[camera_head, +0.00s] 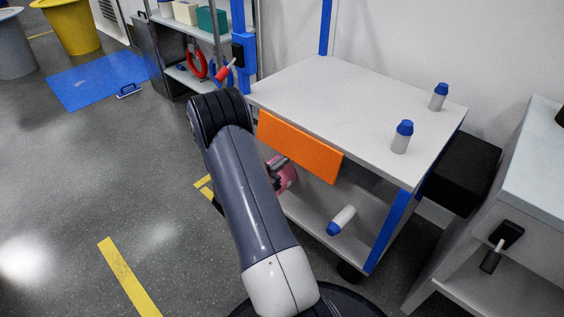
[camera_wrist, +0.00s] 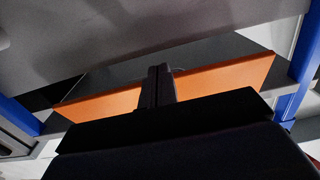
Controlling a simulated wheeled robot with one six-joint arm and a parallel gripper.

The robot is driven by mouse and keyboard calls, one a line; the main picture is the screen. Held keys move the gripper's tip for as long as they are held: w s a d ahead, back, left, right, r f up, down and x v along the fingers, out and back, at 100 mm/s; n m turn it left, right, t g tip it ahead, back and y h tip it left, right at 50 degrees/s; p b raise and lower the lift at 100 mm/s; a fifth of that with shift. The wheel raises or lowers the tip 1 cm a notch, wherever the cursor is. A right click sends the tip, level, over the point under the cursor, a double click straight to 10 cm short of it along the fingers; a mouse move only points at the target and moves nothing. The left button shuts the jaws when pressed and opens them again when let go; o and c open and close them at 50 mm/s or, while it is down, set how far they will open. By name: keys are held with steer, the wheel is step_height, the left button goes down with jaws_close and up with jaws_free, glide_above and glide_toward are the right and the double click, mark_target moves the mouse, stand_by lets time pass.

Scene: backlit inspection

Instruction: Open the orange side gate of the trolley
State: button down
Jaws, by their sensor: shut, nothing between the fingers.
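The trolley (camera_head: 325,95) has a white top and blue corner posts. Its orange side gate (camera_head: 300,148) is a flat panel along the side facing me, at the top's edge. In the wrist view the gate (camera_wrist: 225,77) runs across the picture as a long orange strip, its middle hidden behind my fingers. My gripper (camera_wrist: 158,72) is shut and empty, its dark fingertips in front of the gate's middle. I cannot tell whether they touch it. In the head view my arm hides most of the gripper, just below the gate's left part.
Two white bottles with blue caps (camera_head: 402,137) (camera_head: 438,97) stand on the trolley top. Another bottle (camera_head: 341,220) lies on the lower shelf. A black box (camera_head: 462,172) and a grey cabinet (camera_head: 535,165) are at the right. Open floor (camera_head: 90,190) lies to the left.

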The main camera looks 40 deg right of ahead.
steer(key=a+p, duration=0.2)
steer(key=a, duration=0.8)
steer(key=shift+s+a, duration=0.15)
steer(key=shift+s, duration=0.3)
steer(key=d+b, duration=0.1)
steer(key=d, duration=0.2)
steer(key=d+b, duration=0.1)
steer(key=d, duration=0.3)
steer(key=w+d+r+b, duration=0.1)
steer(key=d, duration=0.3)
steer(key=shift+d, duration=0.1)
steer(key=shift+a, duration=0.2)
